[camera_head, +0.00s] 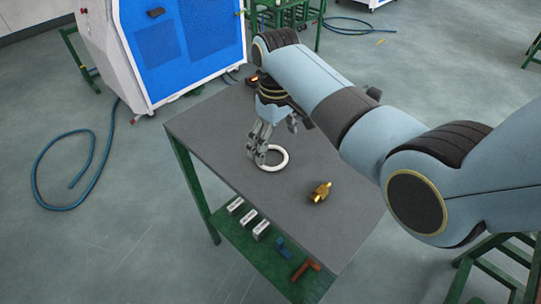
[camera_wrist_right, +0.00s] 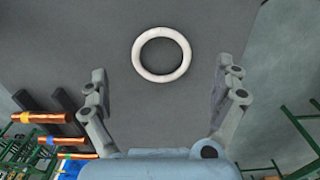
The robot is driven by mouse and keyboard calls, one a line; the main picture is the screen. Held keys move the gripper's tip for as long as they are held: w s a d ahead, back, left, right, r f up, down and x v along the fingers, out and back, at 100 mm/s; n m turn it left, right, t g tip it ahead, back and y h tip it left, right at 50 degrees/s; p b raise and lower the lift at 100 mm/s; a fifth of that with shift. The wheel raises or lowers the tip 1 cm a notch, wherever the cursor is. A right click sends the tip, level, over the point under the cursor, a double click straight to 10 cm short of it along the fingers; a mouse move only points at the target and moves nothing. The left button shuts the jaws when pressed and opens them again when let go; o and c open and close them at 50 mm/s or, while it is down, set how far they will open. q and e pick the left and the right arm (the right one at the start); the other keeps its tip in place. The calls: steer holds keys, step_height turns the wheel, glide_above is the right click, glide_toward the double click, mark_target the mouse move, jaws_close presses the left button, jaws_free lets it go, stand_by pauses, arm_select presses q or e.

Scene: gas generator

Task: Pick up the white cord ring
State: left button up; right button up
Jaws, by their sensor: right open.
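The white cord ring (camera_head: 284,161) lies flat on the grey table top. In the right wrist view the ring (camera_wrist_right: 138,52) lies ahead of the fingertips, roughly midway between them, and shows whole. My right gripper (camera_head: 257,155) points down at the left side of the ring in the head view, and its fingers cover part of the ring's left edge. In the right wrist view my right gripper (camera_wrist_right: 160,80) has its two fingers spread wide with nothing between them. I cannot tell whether a finger touches the ring. My left gripper is not in view.
A brass fitting (camera_head: 320,192) lies on the grey table (camera_head: 215,140) to the right of the ring. The green lower shelf (camera_head: 262,262) holds several small parts. A blue and white machine (camera_head: 185,45) stands behind the table. A blue hose (camera_head: 75,205) lies on the floor at left.

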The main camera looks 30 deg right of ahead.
mark_target(275, 162)
steer(key=f, duration=0.4)
steer(key=shift+s, duration=0.25)
steer(key=shift+f, duration=0.25)
steer(key=shift+w, duration=0.1)
steer(key=shift+c, duration=2.7)
steer(key=c, duration=0.4)
steer(key=shift+c, duration=0.5)
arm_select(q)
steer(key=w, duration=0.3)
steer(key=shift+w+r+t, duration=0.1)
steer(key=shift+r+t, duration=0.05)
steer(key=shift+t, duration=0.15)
arm_select(e)
steer(key=shift+r, duration=0.1)
